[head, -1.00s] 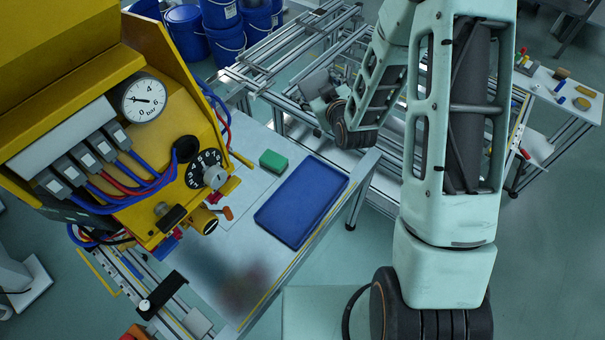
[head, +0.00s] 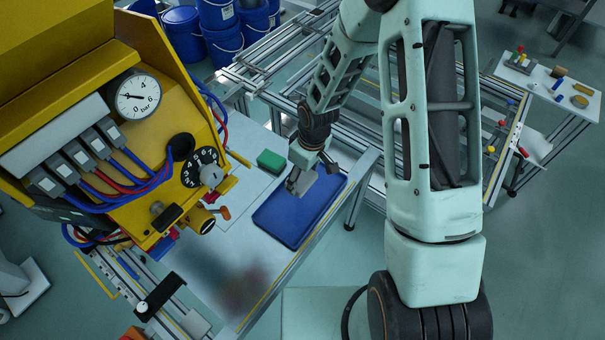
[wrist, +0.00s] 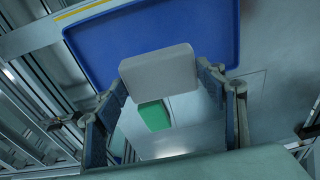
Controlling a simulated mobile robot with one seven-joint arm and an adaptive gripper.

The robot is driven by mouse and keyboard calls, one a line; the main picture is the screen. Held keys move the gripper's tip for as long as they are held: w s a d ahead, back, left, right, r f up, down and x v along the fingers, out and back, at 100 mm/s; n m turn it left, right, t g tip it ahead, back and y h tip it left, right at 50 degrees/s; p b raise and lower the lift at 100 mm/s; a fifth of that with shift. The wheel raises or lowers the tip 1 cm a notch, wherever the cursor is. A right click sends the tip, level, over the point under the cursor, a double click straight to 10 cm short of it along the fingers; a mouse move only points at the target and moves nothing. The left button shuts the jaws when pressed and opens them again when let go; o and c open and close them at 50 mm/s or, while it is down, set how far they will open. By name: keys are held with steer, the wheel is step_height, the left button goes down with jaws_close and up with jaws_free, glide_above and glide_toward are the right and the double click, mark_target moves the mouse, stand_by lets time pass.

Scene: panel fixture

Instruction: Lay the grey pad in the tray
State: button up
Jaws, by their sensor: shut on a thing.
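The grey pad (wrist: 160,73) is a flat light block between the two fingers of my gripper (wrist: 166,78) in the wrist view. My gripper is shut on it. In the head view my gripper (head: 300,183) hangs over the far part of the blue tray (head: 278,220), and the pad is small and partly hidden by the fingers. The tray is empty, shallow and lies on the bench. In the wrist view the pad overlaps the rim of the tray (wrist: 105,60). The pad appears above the tray; the exact gap cannot be told.
A green block (head: 271,161) sits on the bench just beyond the tray's far-left edge. The yellow panel (head: 120,150) with gauge, dial and hoses stands at the left. Metal frames (head: 270,75) lie behind. The bench front (head: 205,265) is clear.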

steer(key=shift+f+b, duration=2.2)
steer(key=shift+f, duration=1.25)
steer(key=o, duration=1.1)
steer(key=r, duration=0.4)
steer(key=d+r, duration=0.1)
steer(key=r, duration=0.3)
steer(key=s+r, duration=0.1)
steer(key=r, duration=0.3)
steer(key=shift+d, duration=0.2)
